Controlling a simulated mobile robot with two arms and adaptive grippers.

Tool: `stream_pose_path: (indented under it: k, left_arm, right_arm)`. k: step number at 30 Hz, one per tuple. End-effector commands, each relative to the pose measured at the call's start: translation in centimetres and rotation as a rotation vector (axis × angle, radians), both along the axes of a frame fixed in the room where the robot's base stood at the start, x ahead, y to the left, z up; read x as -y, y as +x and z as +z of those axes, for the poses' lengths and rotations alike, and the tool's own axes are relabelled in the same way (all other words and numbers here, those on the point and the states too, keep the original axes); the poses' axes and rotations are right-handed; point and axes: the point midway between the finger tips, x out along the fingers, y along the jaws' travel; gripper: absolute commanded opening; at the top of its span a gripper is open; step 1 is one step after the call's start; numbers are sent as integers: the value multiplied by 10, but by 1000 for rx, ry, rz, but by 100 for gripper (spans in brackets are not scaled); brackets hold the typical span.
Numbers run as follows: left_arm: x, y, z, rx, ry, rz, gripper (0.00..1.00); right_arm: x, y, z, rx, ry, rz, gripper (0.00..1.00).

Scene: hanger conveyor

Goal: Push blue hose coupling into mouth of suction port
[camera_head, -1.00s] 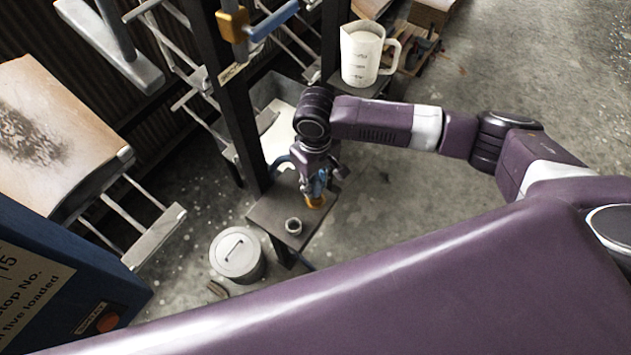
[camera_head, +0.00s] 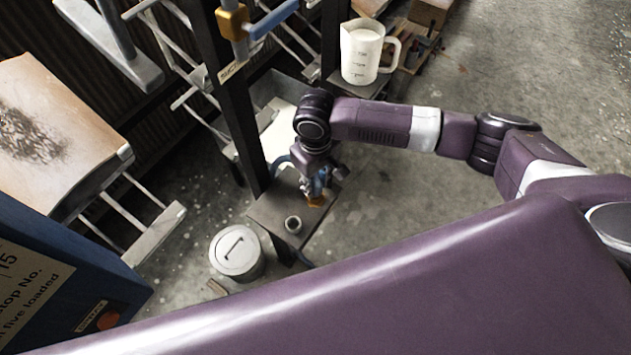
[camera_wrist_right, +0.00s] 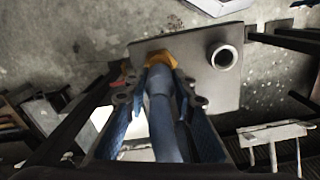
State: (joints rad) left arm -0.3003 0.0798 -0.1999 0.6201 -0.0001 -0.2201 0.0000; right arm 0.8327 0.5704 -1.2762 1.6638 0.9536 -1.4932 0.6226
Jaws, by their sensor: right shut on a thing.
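My right gripper (camera_head: 317,186) points down over the dark plate (camera_head: 262,211). In the right wrist view its two fingers (camera_wrist_right: 160,84) are shut on the blue hose coupling (camera_wrist_right: 160,103), which lies lengthwise between them. An orange piece (camera_wrist_right: 174,62) shows at the coupling's far end, over the plate; whether it touches the plate cannot be told. The suction port (camera_head: 293,225) is a short grey ring-shaped tube standing on the plate. It also shows in the wrist view (camera_wrist_right: 223,57), to the right of the coupling and apart from it, with its mouth open. My left gripper is not in view.
A lidded grey can (camera_head: 237,253) stands below and left of the plate. A dark upright post (camera_head: 238,125) rises just left of the plate. A white measuring jug (camera_head: 361,54) stands on a shelf behind my right arm. Open floor lies to the right.

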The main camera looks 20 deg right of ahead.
Motion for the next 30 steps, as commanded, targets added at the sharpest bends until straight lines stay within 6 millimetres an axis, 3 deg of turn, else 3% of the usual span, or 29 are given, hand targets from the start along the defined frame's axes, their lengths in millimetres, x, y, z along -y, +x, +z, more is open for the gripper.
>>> stream_pose_path:
  k: [30]
  left_arm:
    - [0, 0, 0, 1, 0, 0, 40]
  right_arm:
    - [0, 0, -6, 1, 0, 0, 3]
